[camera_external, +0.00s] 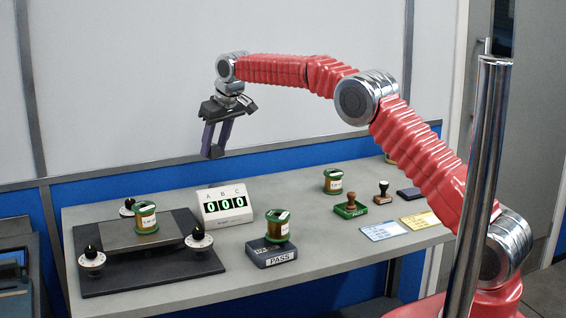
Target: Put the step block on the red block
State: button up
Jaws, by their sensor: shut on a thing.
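My gripper (214,148) hangs in the air above the back edge of the bench, up and left of the white counter box. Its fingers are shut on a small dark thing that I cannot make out. I see no step block and no red block in this view. Another spool (145,217) stands on the dark plate rig at the left. A third spool (333,181) stands at the back right.
The counter box (227,205) reads 000. The dark rig (190,262) carries black-and-white knobs (199,239). Stamps (351,201), (382,192) stand at the right near blue (382,231) and yellow (420,221) cards. The front right of the bench (330,262) is clear.

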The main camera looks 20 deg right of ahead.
aim_at(216, 157)
jog(key=shift+f, duration=2.6)
jog(key=shift+f, duration=1.9)
jog(key=o, duration=1.3)
jog(key=shift+f, duration=0.1)
jog(key=v, duration=1.2)
